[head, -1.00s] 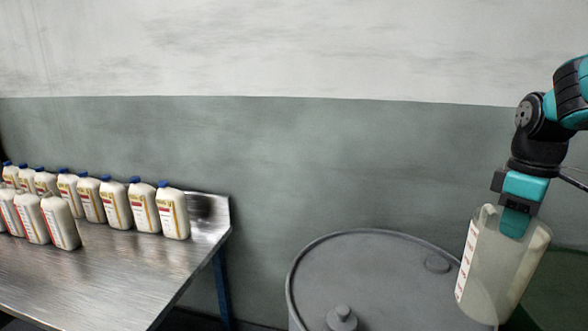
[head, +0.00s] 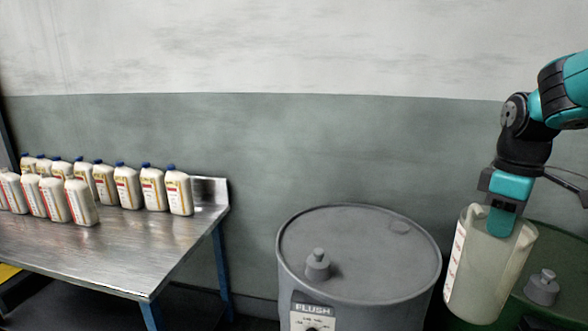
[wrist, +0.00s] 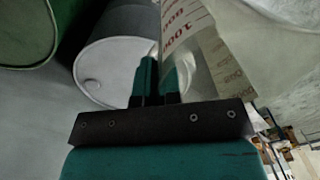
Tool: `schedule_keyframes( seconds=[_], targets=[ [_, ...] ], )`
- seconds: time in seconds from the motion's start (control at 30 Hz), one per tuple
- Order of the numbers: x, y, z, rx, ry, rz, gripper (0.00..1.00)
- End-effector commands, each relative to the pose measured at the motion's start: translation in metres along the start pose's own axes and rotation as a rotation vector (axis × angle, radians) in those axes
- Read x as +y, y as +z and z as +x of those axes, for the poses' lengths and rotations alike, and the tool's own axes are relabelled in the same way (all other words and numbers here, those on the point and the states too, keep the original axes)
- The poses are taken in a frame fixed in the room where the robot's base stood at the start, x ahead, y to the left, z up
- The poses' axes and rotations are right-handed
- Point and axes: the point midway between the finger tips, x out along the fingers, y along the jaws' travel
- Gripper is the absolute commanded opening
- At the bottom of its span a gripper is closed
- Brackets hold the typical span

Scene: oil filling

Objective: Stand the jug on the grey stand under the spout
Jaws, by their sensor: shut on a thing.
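The jug (head: 487,268) is a translucent container with red markings on its side, at the right of the head view. My gripper (head: 500,222) is shut on it at its upper part and holds it up, slightly tilted, in front of a green drum. In the wrist view, the jaws (wrist: 158,82) are close together and the jug (wrist: 205,45) with red numbers is beside them at the upper right. What exactly lies between the fingers is hard to see. I see neither the grey stand nor the spout in these views.
A grey drum (head: 352,250) labelled FLUSH stands left of the jug. A green drum (head: 570,262) is behind it at the right. A metal table (head: 120,250) at the left bears several white bottles (head: 125,187) with blue caps. Dark floor shows between table and grey drum.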

Motion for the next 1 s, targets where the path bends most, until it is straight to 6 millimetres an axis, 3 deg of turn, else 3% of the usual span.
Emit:
schedule_keyframes(
  seconds=[0.27, 0.47, 0.67, 0.83, 1.0],
  targets=[
    [0.004, -0.018, 0.037, 0.001, -0.003, 0.091, 0.0],
    [0.006, -0.037, 0.078, 0.006, -0.003, 0.195, 0.0],
    [-0.001, -0.059, 0.139, 0.01, -0.005, 0.347, 0.0],
    [-0.017, -0.076, 0.206, 0.015, -0.005, 0.514, 0.0],
    [-0.03, -0.083, 0.247, 0.026, -0.003, 0.632, 0.0]
  ],
)
